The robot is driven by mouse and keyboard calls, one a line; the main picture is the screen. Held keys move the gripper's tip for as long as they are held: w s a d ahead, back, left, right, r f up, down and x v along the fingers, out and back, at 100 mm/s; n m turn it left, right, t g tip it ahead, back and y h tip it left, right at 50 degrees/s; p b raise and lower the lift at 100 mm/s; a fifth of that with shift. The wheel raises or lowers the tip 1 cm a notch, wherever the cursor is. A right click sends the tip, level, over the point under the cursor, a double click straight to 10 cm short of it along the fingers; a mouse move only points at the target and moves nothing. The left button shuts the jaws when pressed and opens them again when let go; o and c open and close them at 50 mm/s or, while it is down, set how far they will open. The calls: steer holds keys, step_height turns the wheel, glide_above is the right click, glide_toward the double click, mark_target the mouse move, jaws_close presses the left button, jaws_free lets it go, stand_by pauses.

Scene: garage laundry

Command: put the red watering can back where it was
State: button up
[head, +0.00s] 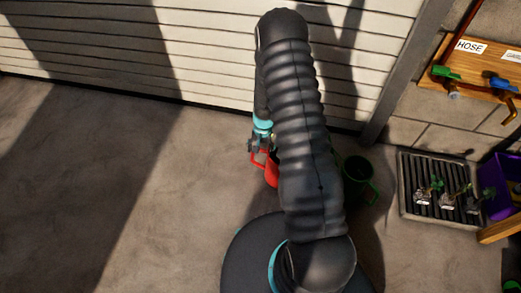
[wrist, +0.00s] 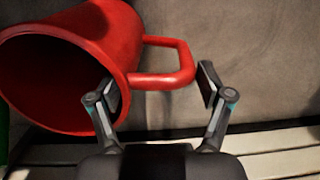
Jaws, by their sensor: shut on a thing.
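The red watering can (head: 271,172) is largely hidden behind my arm in the head view, low in front of the pale slatted door. In the wrist view the red watering can (wrist: 110,35) lies across the upper left, its wide open mouth facing left. My gripper (wrist: 160,92) is shut on its looped handle, with one finger against the can's wall side and the other outside the loop. In the head view my gripper (head: 258,145) shows only in part beside my arm. I cannot tell whether the can touches the floor.
A dark green can (head: 358,168) stands just right of my arm. A grated tray (head: 405,185) with several small tap-like items lies farther right, beside a purple crate (head: 497,190). A wooden board (head: 435,72) labelled HOSE hangs on the wall. The floor at left is clear.

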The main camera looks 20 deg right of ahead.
steer(key=shift+f, duration=0.1)
steer(key=o, duration=1.7)
steer(key=shift+o, duration=0.2)
